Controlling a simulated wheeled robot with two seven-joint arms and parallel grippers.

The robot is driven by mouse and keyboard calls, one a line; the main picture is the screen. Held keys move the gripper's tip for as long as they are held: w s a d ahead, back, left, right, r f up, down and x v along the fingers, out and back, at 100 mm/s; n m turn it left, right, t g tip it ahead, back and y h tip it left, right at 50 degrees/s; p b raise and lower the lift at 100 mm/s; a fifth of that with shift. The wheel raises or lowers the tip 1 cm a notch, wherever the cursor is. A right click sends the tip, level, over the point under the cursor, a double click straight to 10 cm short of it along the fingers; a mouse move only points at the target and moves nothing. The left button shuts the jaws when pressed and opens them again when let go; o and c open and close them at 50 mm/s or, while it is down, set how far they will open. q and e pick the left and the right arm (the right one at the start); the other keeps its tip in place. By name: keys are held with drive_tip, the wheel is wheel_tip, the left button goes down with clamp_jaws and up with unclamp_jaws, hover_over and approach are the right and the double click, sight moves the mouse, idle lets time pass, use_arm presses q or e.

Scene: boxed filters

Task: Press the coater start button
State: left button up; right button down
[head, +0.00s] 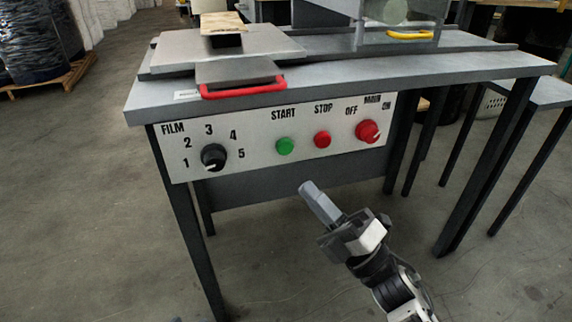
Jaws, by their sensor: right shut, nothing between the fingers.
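The coater is a grey table-like machine with a white control panel (262,166) on its front. The green start button (284,146) sits in the middle of the panel under the word START. My right gripper (308,188) is shut and empty. Its fingertips are below and a little to the right of the green button in the picture, apart from the panel. The red stop button (322,139) is just right of the green one. My left gripper is not in view.
A black film dial (213,157) is at the panel's left and a red main switch (368,131) at its right. Above the panel is a red handle (243,90) on a metal plate. Another table (550,93) stands at right. The floor in front is clear.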

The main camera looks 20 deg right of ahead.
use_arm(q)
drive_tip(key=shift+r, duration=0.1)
use_arm(e)
drive_tip(key=shift+r, duration=0.1)
drive_tip(key=b, duration=0.2)
approach(285, 147)
drive_tip(key=w+a+r, duration=0.1)
drive_tip(key=a+r, duration=0.3)
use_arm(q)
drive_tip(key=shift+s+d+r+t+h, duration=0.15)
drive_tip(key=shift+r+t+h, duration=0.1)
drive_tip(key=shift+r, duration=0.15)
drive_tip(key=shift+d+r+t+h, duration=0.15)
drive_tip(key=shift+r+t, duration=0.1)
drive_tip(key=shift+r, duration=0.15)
use_arm(e)
drive_tip(key=shift+w+d, duration=0.1)
drive_tip(key=shift+w, duration=0.7)
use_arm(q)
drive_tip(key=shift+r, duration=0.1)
use_arm(e)
drive_tip(key=shift+w, duration=0.1)
use_arm(q)
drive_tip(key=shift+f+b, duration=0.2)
drive_tip(key=shift+b, duration=0.1)
use_arm(e)
drive_tip(key=shift+w, duration=0.35)
